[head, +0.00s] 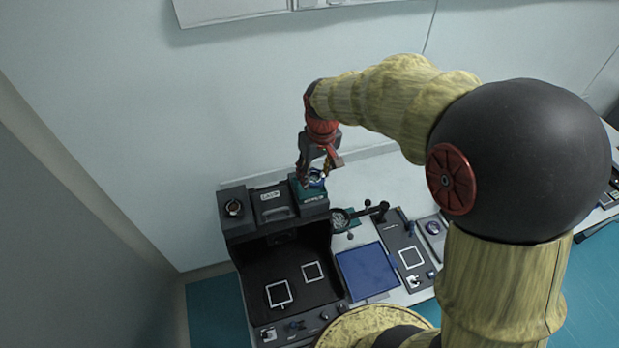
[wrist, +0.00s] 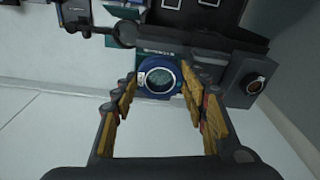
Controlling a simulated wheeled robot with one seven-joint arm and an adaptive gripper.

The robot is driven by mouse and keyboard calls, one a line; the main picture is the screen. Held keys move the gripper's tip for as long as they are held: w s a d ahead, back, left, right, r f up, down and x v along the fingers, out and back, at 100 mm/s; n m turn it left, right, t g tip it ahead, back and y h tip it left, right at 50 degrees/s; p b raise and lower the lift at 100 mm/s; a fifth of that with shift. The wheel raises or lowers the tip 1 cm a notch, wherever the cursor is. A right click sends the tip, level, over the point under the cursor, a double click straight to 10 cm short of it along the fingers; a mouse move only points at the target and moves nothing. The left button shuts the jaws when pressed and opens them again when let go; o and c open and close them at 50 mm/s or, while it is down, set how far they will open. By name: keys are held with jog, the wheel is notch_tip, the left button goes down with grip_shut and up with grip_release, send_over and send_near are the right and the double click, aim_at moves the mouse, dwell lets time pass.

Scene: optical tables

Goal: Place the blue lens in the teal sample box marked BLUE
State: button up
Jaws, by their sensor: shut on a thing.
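The blue lens (wrist: 160,78) is a round blue mount with clear glass, held between the fingertips of my gripper (wrist: 160,88) in the wrist view. In the head view my gripper (head: 317,168) is shut on the blue lens (head: 316,181) at the right end of the black housing's top. The teal sample box (head: 306,193) is directly below or just behind the lens; its edge with small pale lettering shows in the wrist view (wrist: 150,52). The lettering is too small to read. The lens and fingers hide most of the box, and I cannot tell whether they touch.
The black housing (head: 240,247) carries a round knob-like part (head: 233,208) and a labelled panel on top. A magnifier on a stand (head: 340,220) is close to its right. A blue mat (head: 367,271) and a dark panel (head: 405,255) lie farther right. A wall rises behind.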

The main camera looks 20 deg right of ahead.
jog(key=w+f, duration=0.4)
jog(key=f, duration=0.1)
jog(key=shift+w+p, duration=0.15)
jog(key=shift+p, duration=0.25)
jog(key=shift+w+f, duration=0.25)
jog(key=shift+f, duration=0.4)
notch_tip(320, 180, down, 3)
jog(key=shift+w+r+p, duration=0.1)
jog(key=shift+r+p, duration=0.1)
jog(key=shift+p, duration=0.4)
jog(key=shift+f, duration=0.1)
